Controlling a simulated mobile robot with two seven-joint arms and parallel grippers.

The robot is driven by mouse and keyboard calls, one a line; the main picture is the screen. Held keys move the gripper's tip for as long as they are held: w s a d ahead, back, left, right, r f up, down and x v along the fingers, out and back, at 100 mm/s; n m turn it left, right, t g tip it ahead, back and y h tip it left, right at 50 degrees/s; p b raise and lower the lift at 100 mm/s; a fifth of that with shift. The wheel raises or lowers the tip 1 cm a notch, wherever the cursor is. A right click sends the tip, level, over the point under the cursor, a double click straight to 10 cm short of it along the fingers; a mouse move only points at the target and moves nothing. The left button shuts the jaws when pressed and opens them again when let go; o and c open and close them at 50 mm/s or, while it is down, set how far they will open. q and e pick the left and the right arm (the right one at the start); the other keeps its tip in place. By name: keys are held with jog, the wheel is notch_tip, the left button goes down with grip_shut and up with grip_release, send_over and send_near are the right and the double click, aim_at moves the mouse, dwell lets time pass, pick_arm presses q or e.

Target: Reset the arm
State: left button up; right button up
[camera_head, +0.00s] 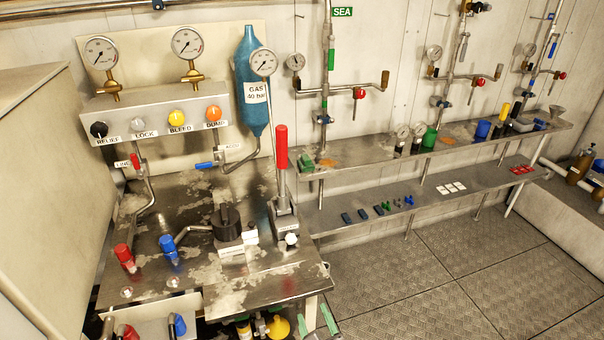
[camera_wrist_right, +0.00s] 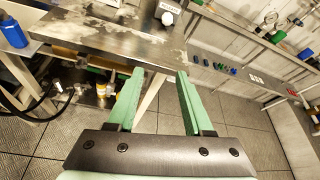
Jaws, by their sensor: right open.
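My right gripper (camera_head: 319,318) shows at the bottom edge of the head view, in front of the metal workbench (camera_head: 240,290). Its two green fingers stand apart with nothing between them. In the right wrist view my right gripper (camera_wrist_right: 160,74) is open and empty, its fingertips just short of the bench's front edge in the picture. The bench (camera_wrist_right: 110,37) also shows there. My right arm is mostly outside the head view. My left gripper is in neither view.
A red-handled lever (camera_head: 281,150), a black knob (camera_head: 226,222) and a blue valve (camera_head: 168,246) stand on the bench. A gauge panel (camera_head: 160,112) is behind. Shelves (camera_head: 440,150) with small parts run along the back wall. The floor (camera_head: 450,290) at right is clear.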

jog(key=d+f+h, duration=0.2)
jog(key=d+f, duration=0.1)
jog(key=d, duration=0.8)
jog(key=s+d+f+m+g, duration=0.5)
jog(key=s+f+m, duration=0.35)
jog(key=m, duration=0.95)
jog(key=s+d+m, duration=0.8)
jog(key=d+m, duration=0.2)
jog(key=m, duration=0.6)
jog(key=a+m+t+y, duration=0.1)
jog(key=a+m, duration=0.4)
jog(key=a, duration=0.6)
jog(key=shift+a+m+y, duration=0.3)
jog(key=shift+a, duration=0.05)
